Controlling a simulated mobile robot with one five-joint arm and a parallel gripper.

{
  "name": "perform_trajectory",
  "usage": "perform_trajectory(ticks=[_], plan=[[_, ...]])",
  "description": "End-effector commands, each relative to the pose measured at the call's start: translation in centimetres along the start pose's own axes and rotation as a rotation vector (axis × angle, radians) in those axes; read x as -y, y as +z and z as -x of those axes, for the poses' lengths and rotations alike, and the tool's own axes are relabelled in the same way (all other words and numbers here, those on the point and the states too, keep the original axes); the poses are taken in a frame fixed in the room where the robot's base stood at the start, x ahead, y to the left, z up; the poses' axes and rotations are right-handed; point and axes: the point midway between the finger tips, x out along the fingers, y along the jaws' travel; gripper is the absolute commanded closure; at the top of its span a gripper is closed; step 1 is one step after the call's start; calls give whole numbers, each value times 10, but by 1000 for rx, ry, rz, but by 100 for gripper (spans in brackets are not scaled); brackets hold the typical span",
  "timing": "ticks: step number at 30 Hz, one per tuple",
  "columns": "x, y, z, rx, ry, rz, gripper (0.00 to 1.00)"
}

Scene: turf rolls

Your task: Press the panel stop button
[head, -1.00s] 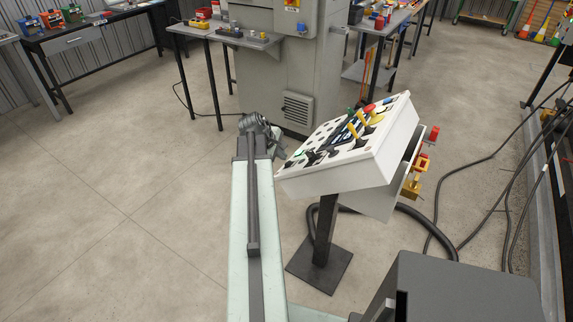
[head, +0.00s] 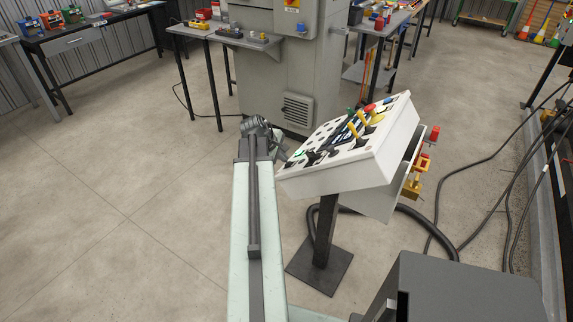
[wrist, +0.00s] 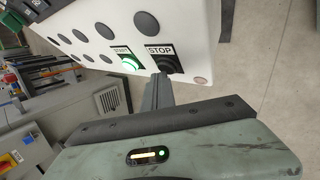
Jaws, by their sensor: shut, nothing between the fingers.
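The white control panel (head: 338,181) stands tilted on a dark post in the middle of the head view. In the wrist view its corner (wrist: 205,35) carries a black stop button (wrist: 168,64) under a STOP label. A green lit start button (wrist: 127,63) sits just left of it. My gripper (wrist: 160,80) is shut and empty, its tip at the lower left edge of the stop button in the picture. I cannot tell whether it touches. In the head view my gripper (head: 283,154) is beside the panel's left edge, partly hard to make out.
A red mushroom button (head: 369,108) and yellow parts stand at the panel's far end. A grey machine cabinet (head: 275,60) stands behind. Black cables (head: 490,150) lie on the floor at right. The floor at left is clear.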

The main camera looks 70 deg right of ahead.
Motion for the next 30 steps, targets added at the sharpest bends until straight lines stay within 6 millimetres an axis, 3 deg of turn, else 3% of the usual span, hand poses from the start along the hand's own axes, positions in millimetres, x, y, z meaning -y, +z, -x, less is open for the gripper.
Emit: perform_trajectory(ticks=[30], plan=[[-7,-8,10,0,-1,1,100]])
